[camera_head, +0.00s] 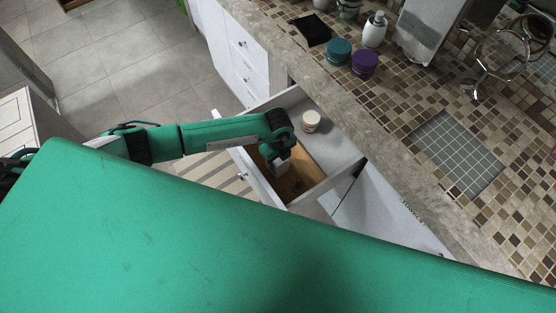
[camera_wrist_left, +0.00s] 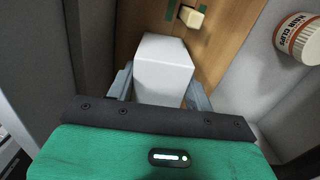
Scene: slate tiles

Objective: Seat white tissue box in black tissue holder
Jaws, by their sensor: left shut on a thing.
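The white tissue box (camera_wrist_left: 163,72) is a plain white block between the two grey fingers in the left wrist view. My left gripper (camera_wrist_left: 160,92) is shut on it. In the head view my left gripper (camera_head: 281,159) points down into an open drawer, and the box is small and hard to make out there. A flat black square (camera_head: 312,30) lies on the counter at the top; it may be the black tissue holder, but I cannot tell its depth. My right gripper is not in view.
The open drawer (camera_head: 318,187) has a wooden bottom. A hair clips jar (camera_head: 311,121) stands beside the gripper; a small beige block (camera_wrist_left: 191,17) lies beyond the box. Teal (camera_head: 339,51) and purple (camera_head: 365,63) jars and a white dispenser (camera_head: 374,30) stand near the black square.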

